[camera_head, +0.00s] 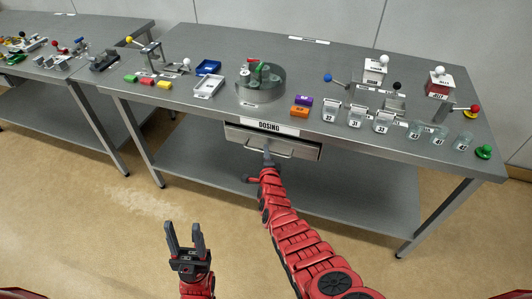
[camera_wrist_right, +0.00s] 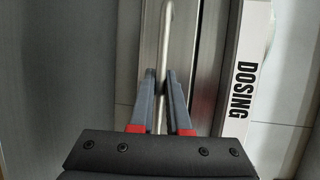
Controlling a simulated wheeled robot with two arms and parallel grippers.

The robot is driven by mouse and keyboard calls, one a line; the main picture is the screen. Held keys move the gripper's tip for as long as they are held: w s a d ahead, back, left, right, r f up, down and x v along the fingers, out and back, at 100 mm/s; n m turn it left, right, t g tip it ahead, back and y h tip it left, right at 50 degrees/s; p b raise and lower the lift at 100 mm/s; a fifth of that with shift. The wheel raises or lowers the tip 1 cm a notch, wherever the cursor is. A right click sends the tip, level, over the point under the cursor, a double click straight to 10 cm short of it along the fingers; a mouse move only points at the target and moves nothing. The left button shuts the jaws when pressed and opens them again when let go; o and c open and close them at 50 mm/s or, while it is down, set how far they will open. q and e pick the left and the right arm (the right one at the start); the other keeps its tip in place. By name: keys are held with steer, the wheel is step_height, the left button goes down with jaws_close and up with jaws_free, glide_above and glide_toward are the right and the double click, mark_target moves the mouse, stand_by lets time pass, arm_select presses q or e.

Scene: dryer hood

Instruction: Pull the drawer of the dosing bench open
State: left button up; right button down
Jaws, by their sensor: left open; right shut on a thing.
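The drawer (camera_head: 295,148) sits under the front edge of the dosing bench (camera_head: 290,60), below a white DOSING label (camera_head: 270,127). The label also shows in the right wrist view (camera_wrist_right: 245,70). The drawer has a bar handle (camera_head: 285,155) on its front. My right gripper (camera_head: 267,155) is at this handle. In the right wrist view my right gripper (camera_wrist_right: 161,85) has its fingers on either side of the handle bar (camera_wrist_right: 165,40), shut on it. The drawer front looks near the bench edge; how far out it stands is hard to tell. My left gripper (camera_head: 185,240) is open and empty above the floor.
A lower shelf (camera_head: 350,185) lies beneath the bench. Another table (camera_head: 60,35) stands at the left. The floor in front is clear.

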steer(key=shift+s, duration=0.1)
stand_by(0.3)
steer(key=s+a+p, duration=0.2)
steer(key=s+a, duration=0.1)
steer(key=s, duration=0.7)
steer(key=s+a+p, duration=0.2)
steer(key=s+a, duration=0.1)
steer(key=s, duration=0.8)
steer(key=shift+a+p, duration=0.4)
steer(key=c, duration=0.9)
jaws_free()
steer(key=shift+s, duration=0.1)
